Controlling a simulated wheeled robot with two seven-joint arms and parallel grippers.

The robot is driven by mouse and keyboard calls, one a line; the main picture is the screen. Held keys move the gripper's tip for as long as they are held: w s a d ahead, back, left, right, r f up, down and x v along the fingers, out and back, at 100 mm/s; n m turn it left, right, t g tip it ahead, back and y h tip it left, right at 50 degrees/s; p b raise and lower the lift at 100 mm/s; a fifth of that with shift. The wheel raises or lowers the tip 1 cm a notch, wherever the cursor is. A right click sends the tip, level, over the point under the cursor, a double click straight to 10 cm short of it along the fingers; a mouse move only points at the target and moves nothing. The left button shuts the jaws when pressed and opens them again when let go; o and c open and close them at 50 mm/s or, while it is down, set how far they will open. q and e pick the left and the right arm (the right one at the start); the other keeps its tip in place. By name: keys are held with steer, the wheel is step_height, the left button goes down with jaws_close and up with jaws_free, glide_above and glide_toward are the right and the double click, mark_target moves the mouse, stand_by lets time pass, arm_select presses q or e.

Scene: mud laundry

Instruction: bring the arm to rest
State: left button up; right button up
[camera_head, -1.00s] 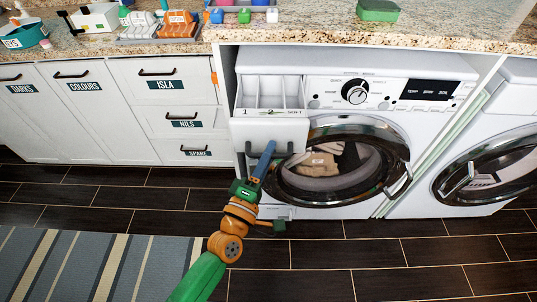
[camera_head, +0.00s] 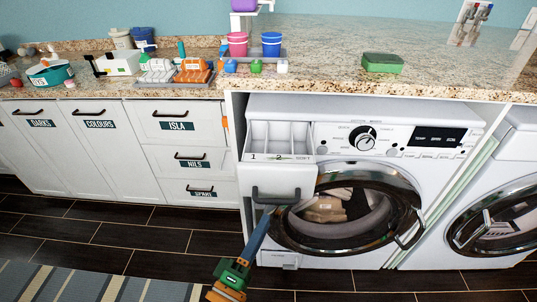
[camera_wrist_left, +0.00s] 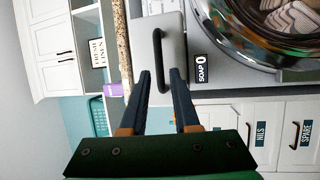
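My left gripper (camera_head: 267,214) comes up from the bottom of the head view, in front of the washing machine. The dark handle (camera_head: 277,196) of the pulled-out soap drawer (camera_head: 279,133) lies just beyond the fingertips; the handle also shows in the left wrist view (camera_wrist_left: 183,38). I cannot tell whether a fingertip touches it. My right gripper is not in view.
The washing machine (camera_head: 396,120) has a round door (camera_head: 343,240), with laundry inside. A second machine (camera_head: 515,160) stands at the right. Labelled white cabinets (camera_head: 102,165) stand at the left. The granite counter (camera_head: 330,60) holds cups, trays and a green block (camera_head: 382,63). Dark floor is free in front.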

arm_select(q)
steer(key=s+a+f+m+g+y, duration=0.1)
steer(key=a+f+m+g, duration=0.15)
steer(key=f, duration=0.65)
steer(key=s+a+f+m+g+y, duration=0.1)
steer(key=f+m+g+y, duration=0.2)
steer(key=f, duration=0.7)
steer(key=s+a+f+m+g+y+p, duration=0.1)
steer(key=s+a+f+m+g, duration=0.15)
steer(key=s+f, duration=0.35)
steer(key=s+a+f+m+g, duration=0.2)
steer(key=s+a+f+g, duration=0.1)
steer(key=f, duration=0.4)
steer(key=s+a+f+m+g+y, duration=0.1)
steer(key=s+a+f+m+g, duration=0.1)
steer(key=s, duration=0.7)
steer(key=s+a+f+m+g+y, duration=0.1)
steer(key=s+a+f+m+g, duration=0.2)
steer(key=s+f, duration=0.3)
steer(key=s+a+g, duration=0.1)
steer(key=s, duration=0.2)
steer(key=shift+s+a+y+p, duration=0.25)
steer(key=shift+a+y+p, duration=0.1)
steer(key=shift+y, duration=0.05)
